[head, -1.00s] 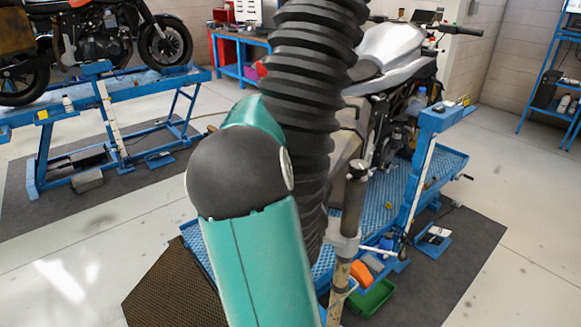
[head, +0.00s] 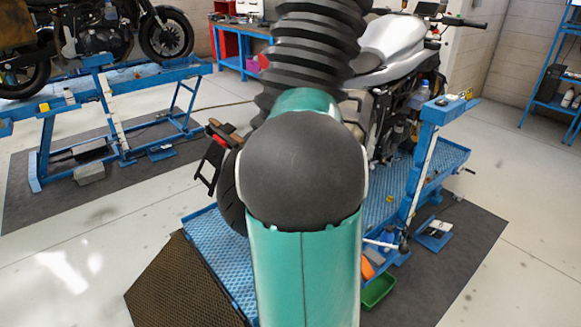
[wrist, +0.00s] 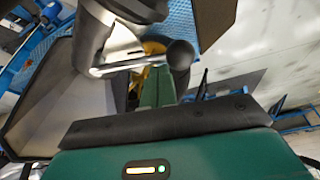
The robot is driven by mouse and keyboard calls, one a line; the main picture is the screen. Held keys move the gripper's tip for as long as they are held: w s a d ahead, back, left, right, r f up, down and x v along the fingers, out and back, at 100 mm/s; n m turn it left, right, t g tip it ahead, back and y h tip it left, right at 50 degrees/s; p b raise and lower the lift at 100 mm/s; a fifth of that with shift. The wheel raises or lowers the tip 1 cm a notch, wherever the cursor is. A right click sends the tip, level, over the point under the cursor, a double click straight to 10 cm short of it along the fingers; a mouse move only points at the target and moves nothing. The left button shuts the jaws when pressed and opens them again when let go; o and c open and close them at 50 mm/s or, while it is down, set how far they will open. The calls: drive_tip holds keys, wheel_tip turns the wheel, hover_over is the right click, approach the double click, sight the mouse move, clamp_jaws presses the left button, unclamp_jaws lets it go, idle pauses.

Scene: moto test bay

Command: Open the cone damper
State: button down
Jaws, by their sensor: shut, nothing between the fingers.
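The cone damper cannot be clearly told apart in either view. A black ribbed hose (head: 312,48) hangs from the top in the head view, and its lower end is hidden behind my arm. In the wrist view, a dark grey pipe piece (wrist: 92,38) has a metal bar (wrist: 112,68) by it. A dark rounded grip (wrist: 180,57) stands near the bar's right end. My gripper (wrist: 150,78) is shut and empty close to the bar and grip; I cannot tell whether it touches them. The head view does not show my gripper.
A silver motorcycle (head: 400,45) stands on a blue lift (head: 438,160) behind my arm. Another motorcycle (head: 110,35) is on a blue lift at left. A green tray (head: 378,290) lies low at right. Open floor (head: 90,245) is at left.

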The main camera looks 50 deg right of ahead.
drive_tip(key=s+n, duration=0.1)
drive_tip(key=s+n+y, duration=0.1)
drive_tip(key=n, duration=0.1)
drive_tip(key=shift+a, duration=0.3)
drive_tip(key=s+n, duration=0.1)
drive_tip(key=s+n+y, duration=0.1)
drive_tip(key=n, duration=0.1)
drive_tip(key=shift+a, duration=0.15)
drive_tip(key=shift+s+n+y, duration=0.4)
drive_tip(key=shift+s+n, duration=0.05)
drive_tip(key=shift+n, duration=0.25)
drive_tip(key=shift+s, duration=0.4)
drive_tip(key=shift+w+a+r, duration=0.1)
drive_tip(key=shift+w, duration=0.25)
wheel_tip(320, 180, up, 11)
drive_tip(key=shift+s+f, duration=0.2)
drive_tip(key=shift+s, duration=0.1)
